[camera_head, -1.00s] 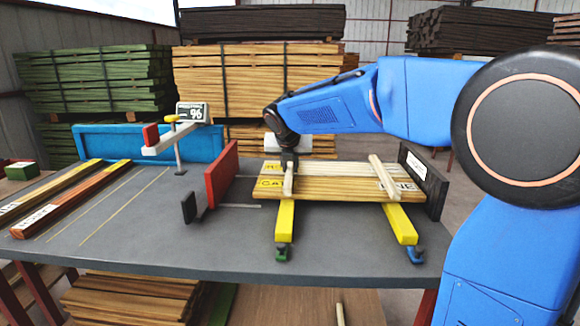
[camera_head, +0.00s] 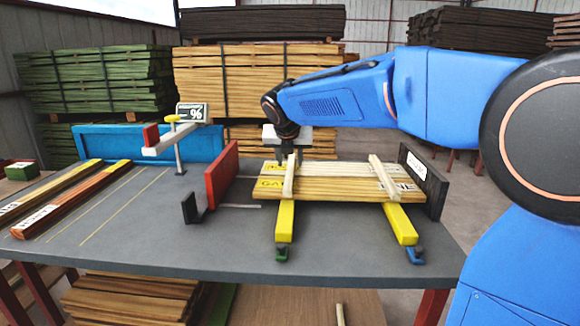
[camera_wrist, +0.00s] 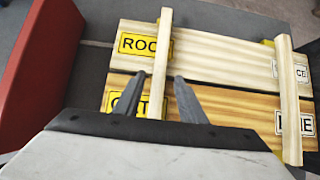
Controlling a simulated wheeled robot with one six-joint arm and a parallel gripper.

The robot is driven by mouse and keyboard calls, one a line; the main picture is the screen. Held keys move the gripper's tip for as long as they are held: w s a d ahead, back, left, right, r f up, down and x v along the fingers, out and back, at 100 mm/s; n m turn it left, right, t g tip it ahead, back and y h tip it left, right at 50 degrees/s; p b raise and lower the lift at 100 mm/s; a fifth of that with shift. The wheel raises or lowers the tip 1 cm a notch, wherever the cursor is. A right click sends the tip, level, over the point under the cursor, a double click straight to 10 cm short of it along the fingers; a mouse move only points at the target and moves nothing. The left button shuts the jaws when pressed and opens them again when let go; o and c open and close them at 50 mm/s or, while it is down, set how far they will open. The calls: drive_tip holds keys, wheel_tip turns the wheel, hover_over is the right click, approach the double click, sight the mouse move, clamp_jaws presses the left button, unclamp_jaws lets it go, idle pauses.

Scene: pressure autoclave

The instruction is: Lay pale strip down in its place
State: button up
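A pale strip (camera_head: 289,177) lies crosswise over the left ends of the boards, across their yellow labels; it also shows in the wrist view (camera_wrist: 162,50). A second pale strip (camera_head: 383,177) lies crosswise near the right ends, also in the wrist view (camera_wrist: 290,100). My gripper (camera_head: 289,164) is open just above the far part of the left strip. In the wrist view its fingers (camera_wrist: 160,85) stand apart, one on each side of that strip, with gaps between. The upper board (camera_wrist: 215,50) and lower board (camera_wrist: 225,98) lie side by side under the strips.
The boards rest on two yellow bearers (camera_head: 285,222). A red upright plate (camera_head: 222,174) stands left of them, a dark end plate (camera_head: 425,180) right. A gauge with a display (camera_head: 192,113) and labelled beams (camera_head: 75,198) are farther left. The grey bench (camera_head: 180,245) is clear in front.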

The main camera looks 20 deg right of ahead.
drive_tip(key=v, duration=0.8)
drive_tip(key=shift+s, duration=0.1)
